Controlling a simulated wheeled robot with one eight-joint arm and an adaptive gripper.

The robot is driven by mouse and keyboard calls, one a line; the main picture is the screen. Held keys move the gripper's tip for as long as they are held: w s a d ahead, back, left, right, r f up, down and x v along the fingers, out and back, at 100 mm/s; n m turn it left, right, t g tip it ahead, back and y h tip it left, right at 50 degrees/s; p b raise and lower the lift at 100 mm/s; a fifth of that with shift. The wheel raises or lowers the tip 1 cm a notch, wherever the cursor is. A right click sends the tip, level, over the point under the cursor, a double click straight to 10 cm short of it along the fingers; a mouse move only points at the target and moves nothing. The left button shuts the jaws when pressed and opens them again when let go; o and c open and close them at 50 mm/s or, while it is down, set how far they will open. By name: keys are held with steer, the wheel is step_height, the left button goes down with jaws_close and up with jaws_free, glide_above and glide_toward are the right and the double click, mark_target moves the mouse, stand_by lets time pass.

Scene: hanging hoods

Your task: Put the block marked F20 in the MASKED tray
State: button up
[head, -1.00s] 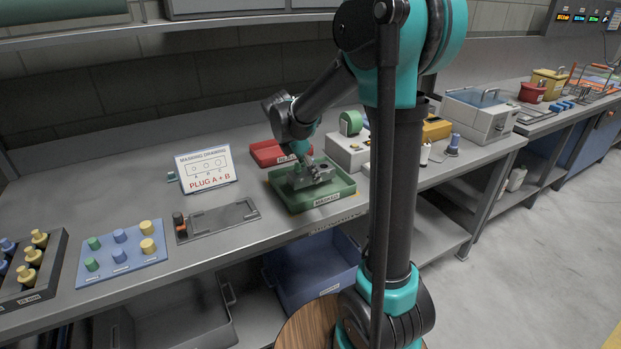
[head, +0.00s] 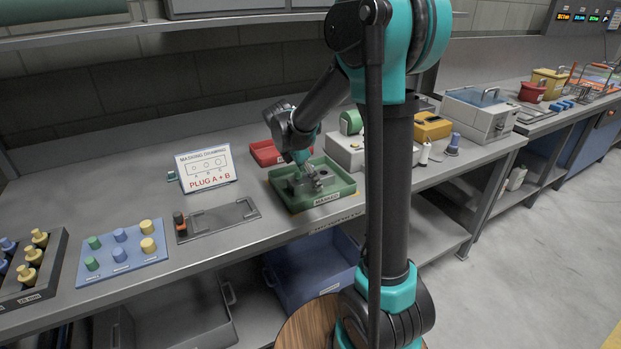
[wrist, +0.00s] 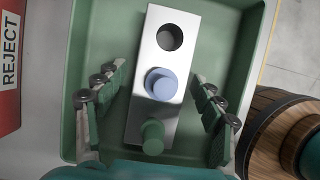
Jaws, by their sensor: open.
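The metal block (wrist: 152,48) lies in the green MASKED tray (head: 338,197), whose label faces front in the head view. In the wrist view a blue plug stands in its middle hole and a green plug at its near end; the far hole is open and dark. I cannot read an F20 mark. The block also shows small in the head view (head: 301,187). My gripper (wrist: 157,82) is open, with one finger on each side of the block and gaps between fingers and block. The tray floor appears below the fingers.
A red REJECT tray (head: 266,152) stands behind the green tray. A PLUG A + B card (head: 206,168), a grey plate fixture (head: 222,218) and a blue board of plugs (head: 122,252) are to the left. A grey box (head: 346,152) stands close on the right.

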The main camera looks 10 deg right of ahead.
steer(key=v, duration=1.2)
steer(key=shift+r, duration=0.1)
